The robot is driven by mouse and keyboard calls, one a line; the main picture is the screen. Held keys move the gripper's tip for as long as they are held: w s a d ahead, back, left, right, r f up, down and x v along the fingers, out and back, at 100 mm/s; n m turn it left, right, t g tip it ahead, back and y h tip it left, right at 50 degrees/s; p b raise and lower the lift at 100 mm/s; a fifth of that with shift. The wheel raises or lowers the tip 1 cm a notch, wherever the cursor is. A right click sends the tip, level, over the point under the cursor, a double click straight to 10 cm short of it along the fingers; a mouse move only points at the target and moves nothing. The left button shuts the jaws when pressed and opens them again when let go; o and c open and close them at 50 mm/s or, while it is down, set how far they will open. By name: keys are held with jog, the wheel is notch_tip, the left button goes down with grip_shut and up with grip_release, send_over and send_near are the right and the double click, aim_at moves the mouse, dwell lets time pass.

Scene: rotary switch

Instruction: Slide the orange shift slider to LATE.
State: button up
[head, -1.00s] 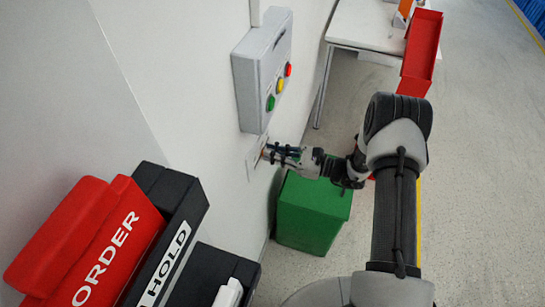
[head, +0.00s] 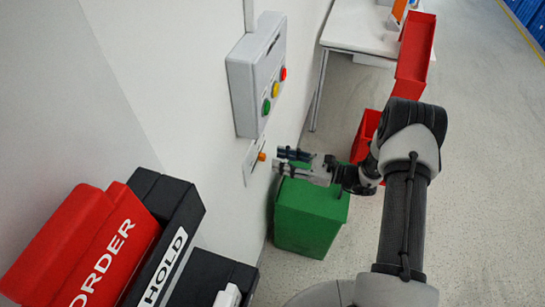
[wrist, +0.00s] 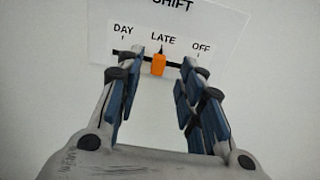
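The orange shift slider (wrist: 158,64) sits in its dark slot on a white wall plate (wrist: 215,22) marked SHIFT, DAY, LATE and OFF. In the wrist view it stands beneath the LATE label, with the pointer tip just left of the label's middle. In the head view the slider (head: 262,156) sticks out from the plate (head: 249,166) below the grey box. My gripper (head: 277,161) is open and empty, a little off the wall. In the wrist view its blue-padded fingers (wrist: 160,68) stand apart on either side of the slider, not touching it.
A grey box (head: 243,85) with green, yellow and red buttons is on the wall above the plate. A green bin (head: 310,217) stands below my gripper. Black and red bins marked HOLD (head: 165,265) and ORDER (head: 100,265) are at the lower left.

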jog(key=v, duration=0.7)
jog(key=shift+s+d, duration=0.15)
jog(key=shift+d, duration=0.2)
jog(key=s+a+r+n+g+h, duration=0.35)
jog(key=s+r+n, duration=0.2)
jog(key=r, duration=0.25)
jog(key=s+a+r+n+g+h, duration=0.35)
jog(key=s+r+n, duration=0.2)
jog(key=r, duration=0.25)
jog(key=s+d+r+n+t+h, duration=0.2)
jog(key=s+d+r+n+h, duration=0.2)
jog(key=s, duration=0.4)
jog(key=s+d+r+n+t+h, duration=0.3)
jog(key=s+d+r+n+h, duration=0.1)
jog(key=s+r+n+h, duration=0.1)
jog(key=s+n+h, duration=0.1)
jog(key=s+n, duration=0.1)
jog(key=shift+s+r, duration=0.35)
jog(key=shift+c, duration=0.6)
dwell(1.3)
